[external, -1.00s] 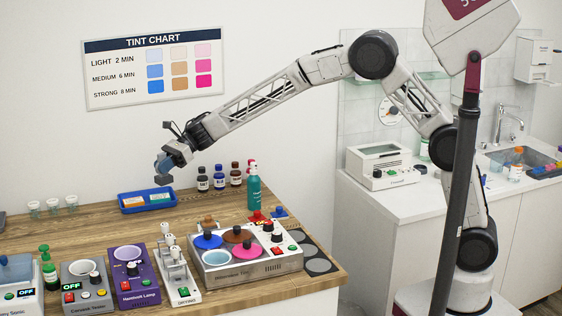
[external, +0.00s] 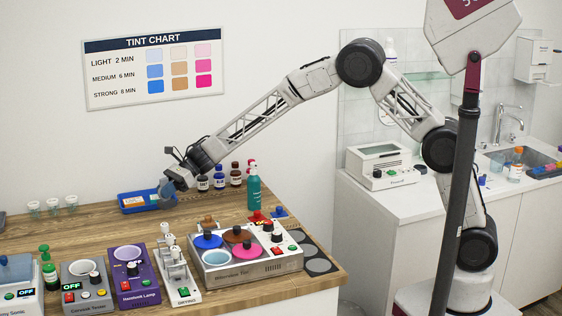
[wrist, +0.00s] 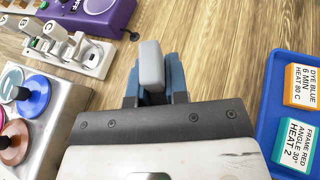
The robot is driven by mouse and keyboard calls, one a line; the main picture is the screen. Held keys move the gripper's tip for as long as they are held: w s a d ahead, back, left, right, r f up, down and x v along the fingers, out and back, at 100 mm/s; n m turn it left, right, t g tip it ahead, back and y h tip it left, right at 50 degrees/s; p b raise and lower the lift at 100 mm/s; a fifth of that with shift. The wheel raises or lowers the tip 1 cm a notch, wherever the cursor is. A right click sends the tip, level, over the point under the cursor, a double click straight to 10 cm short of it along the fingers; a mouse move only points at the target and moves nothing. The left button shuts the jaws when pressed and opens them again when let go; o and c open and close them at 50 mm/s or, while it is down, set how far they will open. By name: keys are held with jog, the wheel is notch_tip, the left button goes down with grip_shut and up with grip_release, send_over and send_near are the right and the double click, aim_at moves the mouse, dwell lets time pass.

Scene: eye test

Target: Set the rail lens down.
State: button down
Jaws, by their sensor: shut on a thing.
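My gripper (external: 170,188) is low over the wooden bench, overlapping the right end of the blue tray in the external view. In the wrist view my gripper's blue fingers (wrist: 152,84) are shut on a smooth grey, rounded piece, which I take to be the rail lens (wrist: 151,62). It shows narrow, as if seen edge-on. In the external view the lens (external: 166,196) is a small bluish-grey shape at the fingertips. I cannot tell whether it touches the bench. The drying rail (external: 180,270) stands at the front, with white clips.
The blue tray (external: 125,209) holds an orange and a teal card. Small bottles (external: 219,179) and a green spray bottle (external: 254,190) stand to the right. The tint unit (external: 245,270) with coloured lids is in front. Bare wood (wrist: 225,50) lies between rail and tray.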

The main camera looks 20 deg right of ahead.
aim_at(172, 198)
jog(key=shift+f, duration=2.25)
jog(key=shift+f, duration=1.85)
jog(key=shift+f, duration=0.1)
jog(key=c, duration=1.1)
grip_release()
jog(key=shift+v, duration=3.8)
